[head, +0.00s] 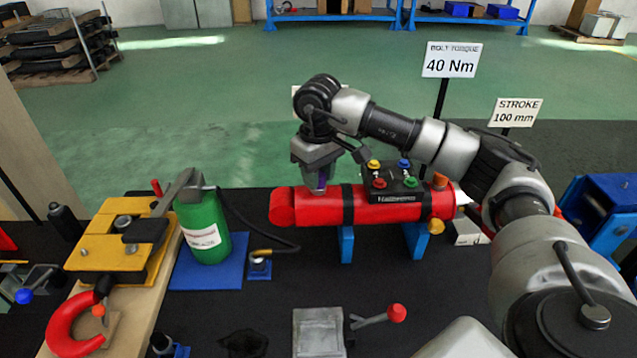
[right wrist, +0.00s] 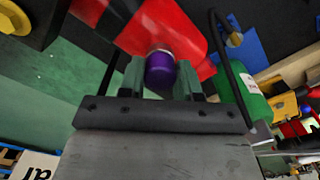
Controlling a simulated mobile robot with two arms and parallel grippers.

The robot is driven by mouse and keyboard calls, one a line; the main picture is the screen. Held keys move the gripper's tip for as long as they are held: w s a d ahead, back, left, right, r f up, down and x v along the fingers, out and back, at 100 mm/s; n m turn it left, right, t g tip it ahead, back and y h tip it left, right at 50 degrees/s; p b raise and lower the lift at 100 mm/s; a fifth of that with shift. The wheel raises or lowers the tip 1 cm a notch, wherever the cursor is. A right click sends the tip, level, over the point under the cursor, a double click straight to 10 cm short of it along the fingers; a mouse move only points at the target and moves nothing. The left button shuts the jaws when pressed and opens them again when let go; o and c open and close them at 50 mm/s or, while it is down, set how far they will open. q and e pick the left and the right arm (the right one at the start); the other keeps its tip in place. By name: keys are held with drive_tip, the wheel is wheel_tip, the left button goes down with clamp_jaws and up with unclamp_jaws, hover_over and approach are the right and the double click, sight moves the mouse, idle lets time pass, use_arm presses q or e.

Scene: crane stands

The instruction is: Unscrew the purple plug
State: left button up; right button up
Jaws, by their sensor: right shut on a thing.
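The red cylinder (head: 390,207) lies level on blue stands (head: 346,243). My right gripper (head: 318,184) points down over its left part. A bit of the purple plug (head: 322,180) shows between the fingers. In the right wrist view the purple plug (right wrist: 160,72) sits upright against the red cylinder (right wrist: 150,25), between the two green fingers of my right gripper (right wrist: 160,80). The gripper is shut on the plug. The plug's lower end, where it meets the cylinder, is partly hidden. My left gripper is in neither view.
A black block (head: 393,186) with yellow, blue, red and green knobs sits on the cylinder, right of my gripper. A green bottle (head: 203,228) and a yellow clamp (head: 122,240) stand left. Signs stand behind. A grey block with a red-knobbed lever (head: 320,330) lies in front.

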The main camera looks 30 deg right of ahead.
drive_tip(key=shift+r, duration=0.1)
drive_tip(key=o, duration=1.1)
drive_tip(key=shift+c, duration=0.2)
drive_tip(key=shift+c, duration=0.8)
